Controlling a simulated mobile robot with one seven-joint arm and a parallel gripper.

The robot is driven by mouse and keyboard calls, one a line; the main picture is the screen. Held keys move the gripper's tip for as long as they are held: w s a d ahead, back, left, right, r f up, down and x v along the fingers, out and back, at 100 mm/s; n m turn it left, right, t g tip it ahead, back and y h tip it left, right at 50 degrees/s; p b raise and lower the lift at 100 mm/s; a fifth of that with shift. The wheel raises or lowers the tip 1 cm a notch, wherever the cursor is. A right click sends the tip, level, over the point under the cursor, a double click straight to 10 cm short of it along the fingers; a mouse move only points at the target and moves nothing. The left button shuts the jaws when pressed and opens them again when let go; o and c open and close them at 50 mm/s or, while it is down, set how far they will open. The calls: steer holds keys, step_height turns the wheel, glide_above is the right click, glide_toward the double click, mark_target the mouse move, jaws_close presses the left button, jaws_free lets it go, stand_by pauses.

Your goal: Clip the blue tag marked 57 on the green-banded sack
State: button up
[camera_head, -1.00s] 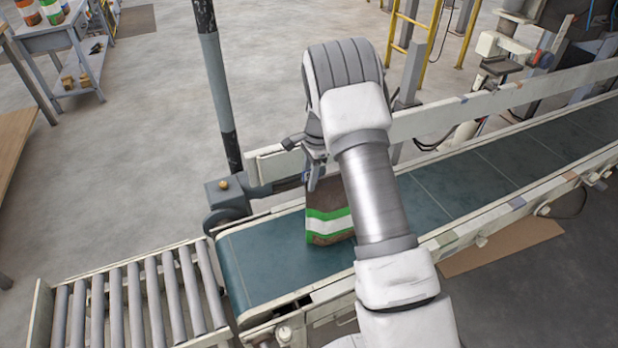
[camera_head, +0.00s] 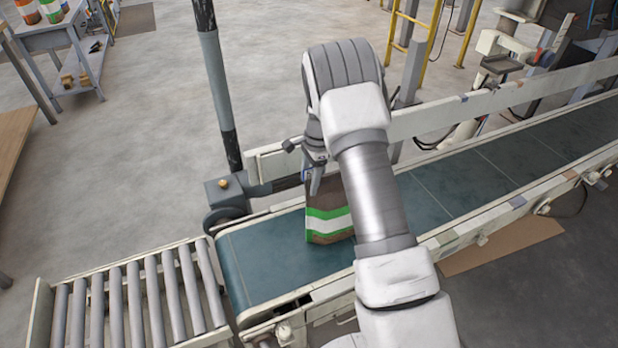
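The green-banded sack (camera_head: 326,226) is brown with green and white bands. It stands upright on the teal conveyor belt (camera_head: 275,262), near the belt's left end. My arm hides its right side and part of its top. My gripper (camera_head: 315,184) points down at the sack's top left edge, overlapping it in the picture. Whether the fingers are open or shut does not show clearly. A tiny blue patch shows beside the fingers. It is too small to tell whether it is the tag, and no number can be read.
A roller conveyor (camera_head: 140,295) adjoins the belt's left end. A dark post (camera_head: 219,95) and a grey box with an orange knob (camera_head: 229,192) stand behind the belt. A pale side rail (camera_head: 470,106) runs along its far side. A bench with other sacks is at the top left.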

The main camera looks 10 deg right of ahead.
steer(key=shift+o, duration=0.2)
steer(key=shift+r, duration=0.25)
steer(key=shift+w+r, duration=0.1)
steer(key=shift+r, duration=0.2)
step_height(320, 180, up, 16)
steer(key=d+p, duration=0.2)
steer(key=p, duration=0.1)
steer(key=shift+w+d+r, duration=0.2)
steer(key=shift+d, duration=0.05)
